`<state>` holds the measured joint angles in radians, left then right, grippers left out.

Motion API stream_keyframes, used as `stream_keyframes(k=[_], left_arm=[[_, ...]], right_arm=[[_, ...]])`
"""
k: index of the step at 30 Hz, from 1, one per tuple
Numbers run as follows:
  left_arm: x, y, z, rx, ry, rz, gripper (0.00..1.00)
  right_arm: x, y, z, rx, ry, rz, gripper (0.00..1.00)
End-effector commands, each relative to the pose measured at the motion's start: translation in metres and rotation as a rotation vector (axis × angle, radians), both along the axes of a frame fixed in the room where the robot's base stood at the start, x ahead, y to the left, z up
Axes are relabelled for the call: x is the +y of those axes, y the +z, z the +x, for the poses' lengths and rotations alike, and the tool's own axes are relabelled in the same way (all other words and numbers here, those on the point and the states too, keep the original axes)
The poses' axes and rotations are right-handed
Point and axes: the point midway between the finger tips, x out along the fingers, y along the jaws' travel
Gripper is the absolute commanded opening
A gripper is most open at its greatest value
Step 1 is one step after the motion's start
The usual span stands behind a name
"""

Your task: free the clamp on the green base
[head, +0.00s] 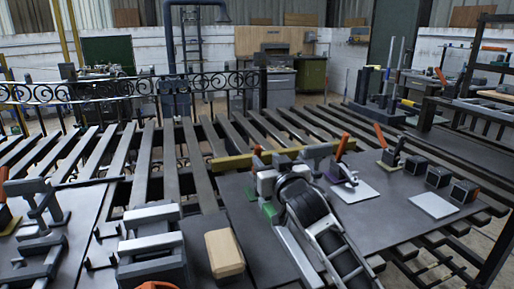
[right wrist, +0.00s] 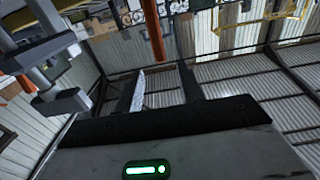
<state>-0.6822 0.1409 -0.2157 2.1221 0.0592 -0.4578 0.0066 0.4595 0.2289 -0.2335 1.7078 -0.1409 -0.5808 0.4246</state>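The green base (head: 268,211) shows only in small parts beside and under my right gripper. Most of its clamp is hidden behind my gripper and wrist. An orange handle (head: 257,156) stands up just behind the gripper and seems to belong to this clamp. My right gripper (head: 268,181) is at the clamp. In the right wrist view two dark fingers (right wrist: 158,88) stand apart, with an orange handle (right wrist: 152,30) beyond them, not visibly gripped. Grey clamp parts (right wrist: 55,75) show at the left there.
A yellow-based clamp (head: 390,158) and dark blocks (head: 438,177) are farther right. A tan block (head: 224,254) and grey fixture (head: 152,246) lie left. A yellow bar (head: 232,162) runs behind.

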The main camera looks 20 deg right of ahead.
Motion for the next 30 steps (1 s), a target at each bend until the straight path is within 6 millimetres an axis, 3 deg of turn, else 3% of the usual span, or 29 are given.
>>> stream_keyframes(k=[6, 12, 18, 27, 30], left_arm=[[0.000, -0.003, -0.001, 0.007, -0.001, 0.004, 0.36], [0.000, -0.003, 0.000, 0.005, -0.001, 0.004, 0.36], [0.000, -0.002, 0.001, 0.002, -0.002, 0.004, 0.36], [0.000, 0.002, 0.002, -0.006, -0.002, 0.002, 0.36], [0.000, 0.002, 0.002, -0.006, -0.002, 0.002, 0.36]], right_arm=[[0.002, 0.001, 0.044, 0.001, -0.001, 0.000, 0.38], [0.003, 0.000, 0.070, 0.000, -0.001, -0.001, 0.38], [0.003, 0.000, 0.081, 0.001, 0.000, 0.000, 0.38], [0.003, 0.000, 0.083, 0.000, 0.000, 0.000, 0.38], [0.003, 0.000, 0.083, 0.000, 0.000, 0.000, 0.10]])
